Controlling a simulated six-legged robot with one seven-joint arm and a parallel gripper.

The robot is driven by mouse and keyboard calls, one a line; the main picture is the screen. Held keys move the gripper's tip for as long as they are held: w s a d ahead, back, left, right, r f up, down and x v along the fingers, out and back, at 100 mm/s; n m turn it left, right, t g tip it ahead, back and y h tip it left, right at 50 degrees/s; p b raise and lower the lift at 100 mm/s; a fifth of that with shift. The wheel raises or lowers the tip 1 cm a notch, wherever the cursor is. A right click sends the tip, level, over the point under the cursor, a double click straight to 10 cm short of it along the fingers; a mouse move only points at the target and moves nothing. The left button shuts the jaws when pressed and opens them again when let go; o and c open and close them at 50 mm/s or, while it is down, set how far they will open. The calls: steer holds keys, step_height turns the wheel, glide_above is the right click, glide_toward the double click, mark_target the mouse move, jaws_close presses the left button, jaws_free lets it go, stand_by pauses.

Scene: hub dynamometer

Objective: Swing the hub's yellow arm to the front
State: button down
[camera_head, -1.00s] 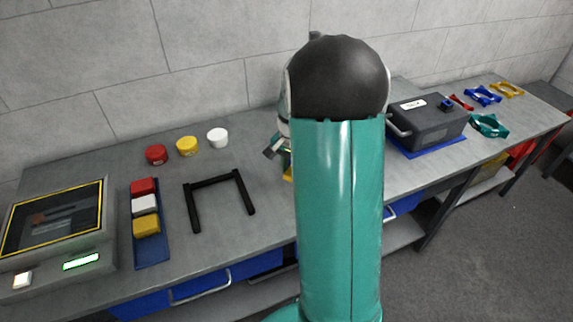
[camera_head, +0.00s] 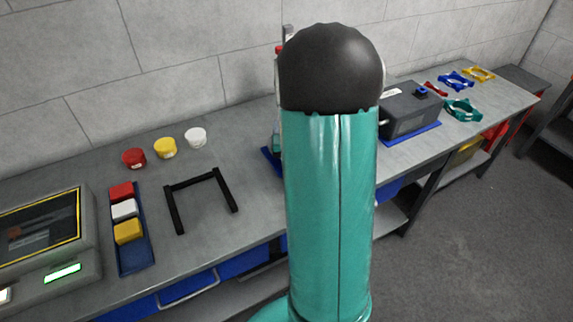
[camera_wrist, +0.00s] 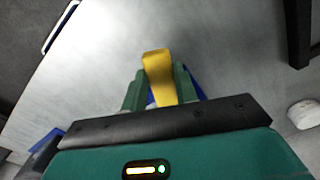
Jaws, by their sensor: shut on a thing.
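The hub's yellow arm (camera_wrist: 157,66) shows in the wrist view as a short yellow bar pointing up in the picture. My gripper (camera_wrist: 159,88) is shut on it, with a green finger on each side. A blue piece shows behind the fingers. In the head view my own teal arm link hides the gripper, the yellow arm and most of the hub. Only a blue edge (camera_head: 270,158) on the bench and a narrow upright part (camera_head: 278,90) show left of my arm.
A black U-shaped frame (camera_head: 172,210) lies on the bench left of my arm. Red (camera_head: 134,158), yellow (camera_head: 165,148) and white (camera_head: 195,137) caps stand behind it. A blue tray (camera_head: 134,262) with coloured blocks is further left. A dark grey box (camera_head: 408,112) stands right of my arm.

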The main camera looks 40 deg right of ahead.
steer(key=shift+s+d+r+n, duration=0.1)
steer(key=shift+s+d+n, duration=0.35)
steer(key=shift+d+n, duration=0.4)
steer(key=shift+s+d+n, duration=0.45)
steer(key=shift+d+n, duration=0.35)
steer(key=shift+n, duration=0.05)
steer(key=c, duration=1.1)
jaws_free()
step_height(320, 180, up, 14)
steer(key=shift+f, duration=0.1)
steer(key=shift+s, duration=0.2)
